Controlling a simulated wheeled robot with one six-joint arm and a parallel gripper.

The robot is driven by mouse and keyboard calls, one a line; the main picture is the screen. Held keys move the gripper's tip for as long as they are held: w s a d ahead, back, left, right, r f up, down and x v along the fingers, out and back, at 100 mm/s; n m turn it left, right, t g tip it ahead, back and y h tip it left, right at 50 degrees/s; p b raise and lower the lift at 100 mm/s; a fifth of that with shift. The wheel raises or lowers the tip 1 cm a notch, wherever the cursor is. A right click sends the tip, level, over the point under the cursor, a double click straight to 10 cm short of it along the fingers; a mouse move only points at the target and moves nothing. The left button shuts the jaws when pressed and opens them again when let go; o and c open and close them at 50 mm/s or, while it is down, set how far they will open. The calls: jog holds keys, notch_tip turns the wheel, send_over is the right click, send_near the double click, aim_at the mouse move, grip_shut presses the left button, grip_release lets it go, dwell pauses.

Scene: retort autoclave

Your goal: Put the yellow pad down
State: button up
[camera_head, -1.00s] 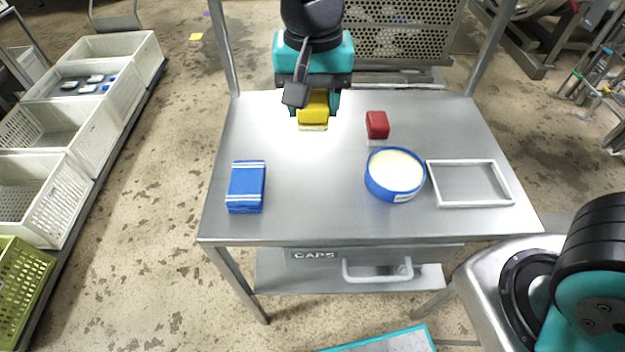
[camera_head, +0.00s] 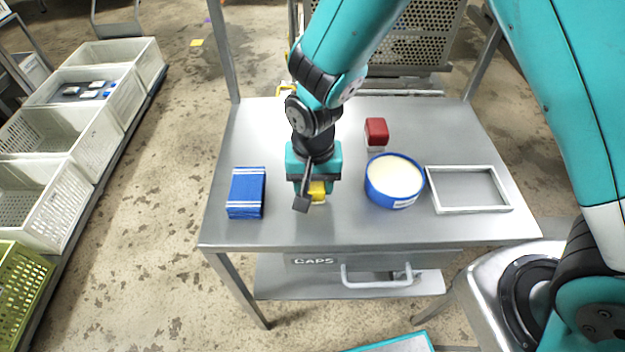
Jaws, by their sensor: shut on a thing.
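The yellow pad (camera_head: 317,191) is between the fingers of my gripper (camera_head: 312,193). My gripper is shut on it, over the middle of the steel table (camera_head: 275,222), between the blue box and the blue tub. The gripper body and a dark part hide most of the pad. I cannot tell whether the pad touches the table top.
A blue box with white stripes (camera_head: 246,193) lies at the left. The front middle of the table is clear.

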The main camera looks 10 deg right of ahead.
jog(key=o, duration=1)
jog(key=shift+f, duration=0.15)
jog(key=shift+o, duration=0.2)
jog(key=shift+f+b, duration=0.25)
jog(key=shift+b, duration=0.1)
notch_tip(320, 180, up, 18)
jog(key=s+d+r+n+y, duration=0.2)
jog(key=s+d+n, duration=0.1)
jog(key=s, duration=0.4)
jog(key=s+d+r+n+y, duration=0.2)
jog(key=s+d+r+n, duration=0.1)
jog(key=s+n, duration=0.3)
jog(key=shift+s+d+r, duration=0.15)
jog(key=shift+s, duration=0.75)
jog(key=shift+r, duration=0.1)
